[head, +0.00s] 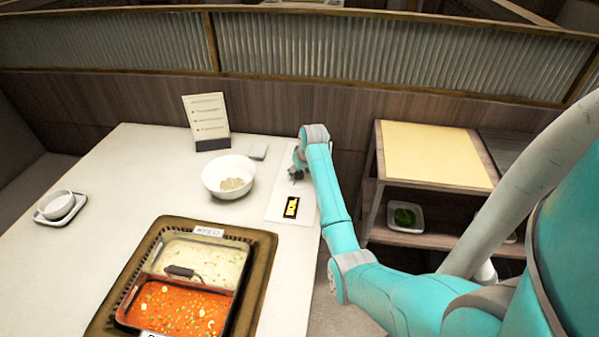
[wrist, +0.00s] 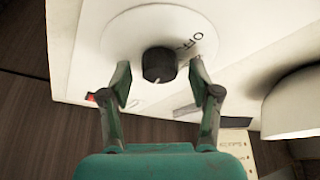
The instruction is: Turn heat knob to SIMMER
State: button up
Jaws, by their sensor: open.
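A black heat knob (wrist: 159,64) stands on a white round dial (wrist: 125,42) in the wrist view. A small pale mark shows on the knob's lower edge. Black lettering that looks like OFF is on the dial to the knob's upper right; no SIMMER label can be read. My gripper (wrist: 160,82) is open, with one fingertip left and one right of the knob, a gap showing on both sides. In the head view my gripper (head: 297,168) is over the white panel (head: 306,207) at the table's right edge; it hides the knob there.
A two-part pot (head: 240,247) with white and red sauces sits in a wooden tray (head: 262,240). A white bowl (head: 215,172), a menu stand (head: 206,122) and a small dish (head: 58,206) are on the table. A side cart (head: 425,150) stands to the right.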

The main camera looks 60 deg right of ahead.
jog(key=c, duration=1.1)
jog(key=shift+n, duration=0.3)
jog(key=n+y, duration=0.1)
jog(key=n, duration=0.1)
jog(key=n+y, duration=0.1)
jog(key=n, duration=0.2)
jog(key=shift+d+r+t, duration=0.1)
jog(key=shift+d+t, duration=0.1)
jog(key=shift+t, duration=0.2)
jog(key=shift+n+y, duration=0.8)
jog(key=shift+n, duration=1.2)
